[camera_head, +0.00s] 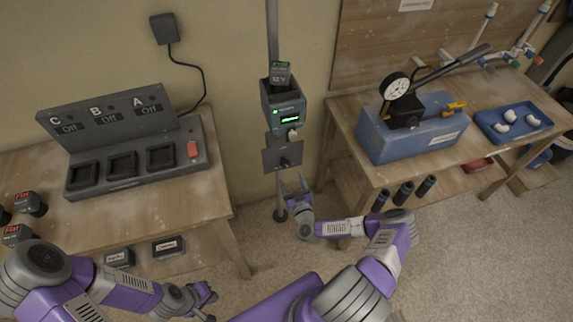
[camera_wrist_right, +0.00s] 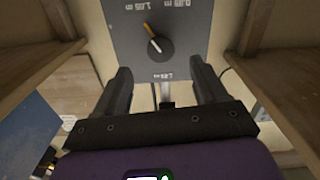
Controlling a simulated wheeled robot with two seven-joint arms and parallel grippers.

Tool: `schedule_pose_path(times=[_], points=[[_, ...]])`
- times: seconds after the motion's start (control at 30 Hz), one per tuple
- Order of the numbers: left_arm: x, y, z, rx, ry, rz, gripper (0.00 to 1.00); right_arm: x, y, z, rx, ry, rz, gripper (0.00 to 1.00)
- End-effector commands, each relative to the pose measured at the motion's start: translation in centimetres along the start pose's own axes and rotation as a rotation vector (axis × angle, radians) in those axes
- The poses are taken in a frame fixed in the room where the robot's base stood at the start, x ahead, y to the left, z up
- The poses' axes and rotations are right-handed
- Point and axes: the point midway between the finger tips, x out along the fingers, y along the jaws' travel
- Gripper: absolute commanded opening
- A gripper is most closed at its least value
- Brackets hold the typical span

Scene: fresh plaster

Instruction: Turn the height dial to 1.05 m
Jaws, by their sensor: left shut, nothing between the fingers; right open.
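The height dial (camera_wrist_right: 163,50) is a round black knob on a grey plate (camera_wrist_right: 190,20). It carries a white mark, and an orange mark sits beyond it, both toward upper left in the right wrist view. My right gripper (camera_head: 292,183) is open, just below the plate. Its fingers (camera_wrist_right: 161,72) are spread below the knob, apart from it. My left gripper (camera_head: 210,303) is shut and empty, low and far from the dial.
A dark box with a green display (camera_head: 290,118) is on the post above the plate. A table with a switch panel (camera_head: 110,120) stands left. A bench with a blue pump-like unit (camera_head: 425,140) and blue tray (camera_head: 512,122) stands right. Between them is a gap.

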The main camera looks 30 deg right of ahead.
Motion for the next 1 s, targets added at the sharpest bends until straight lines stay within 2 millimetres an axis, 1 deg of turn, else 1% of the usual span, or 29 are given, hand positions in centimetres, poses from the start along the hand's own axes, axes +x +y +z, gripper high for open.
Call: schedule_pose_path(times=[0.17,0.4,0.5,0.63,0.87,0.97,1.0], points=[[0.4,-0.1,0.0,0.000,0.000,0.000,0.00,2.0,-0.1,0.1,-0.008,0.003,0.000,0.71],[0.9,-0.3,0.0,0.000,0.000,0.000,0.00,5.8,-0.1,0.1,-0.006,0.002,-0.001,0.71],[1.0,-0.4,0.0,0.000,0.000,0.000,0.00,6.7,-0.1,0.1,-0.005,0.001,0.000,0.71],[1.1,-0.4,0.0,0.000,0.000,0.000,0.00,7.4,-0.1,0.0,-0.004,0.001,0.000,0.71],[1.1,-0.4,0.0,0.000,0.000,0.000,0.00,7.4,-0.1,0.0,-0.004,0.001,-0.001,0.71],[1.1,-0.4,0.0,0.000,0.000,0.000,0.00,7.4,-0.1,0.0,-0.004,0.001,-0.001,0.58],[1.1,-0.4,0.0,0.000,0.000,0.000,0.00,7.4,-0.1,0.0,-0.004,0.001,0.000,0.52]])
